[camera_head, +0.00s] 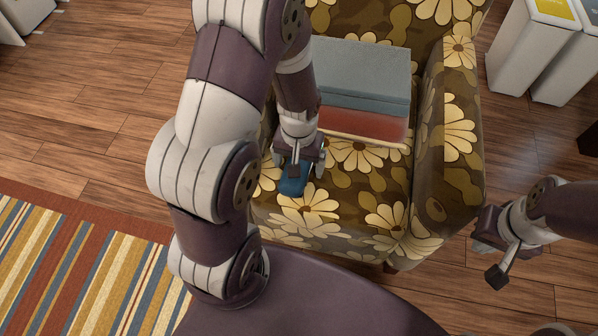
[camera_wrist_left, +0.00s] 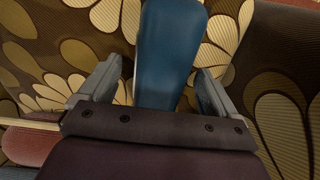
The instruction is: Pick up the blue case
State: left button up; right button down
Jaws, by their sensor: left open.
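The blue case (camera_head: 293,181) lies on the seat of the flowered armchair (camera_head: 398,215), near the seat's front. My left gripper (camera_head: 298,165) is over the case, pointing down at it. In the left wrist view the case (camera_wrist_left: 168,52) is a long, rounded blue shape. It reaches in between the two fingers of my left gripper (camera_wrist_left: 150,85), with a gap visible on both sides. The near end of the case is hidden behind the gripper body. My right gripper (camera_head: 497,250) is to the right of the chair, over the floor, and its jaw opening is unclear.
White bins (camera_head: 535,45) stand at the upper right. A striped rug (camera_head: 75,270) covers the lower left floor.

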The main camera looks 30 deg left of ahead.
pick_arm(q)
jog(key=shift+a+f, duration=0.1)
jog(key=shift+f, duration=0.1)
jog(key=c, duration=1.1)
notch_tip(320, 180, up, 9)
jog(key=p, duration=0.5)
jog(key=shift+r+p, duration=0.2)
jog(key=shift+p, duration=0.15)
jog(key=shift+r, duration=0.35)
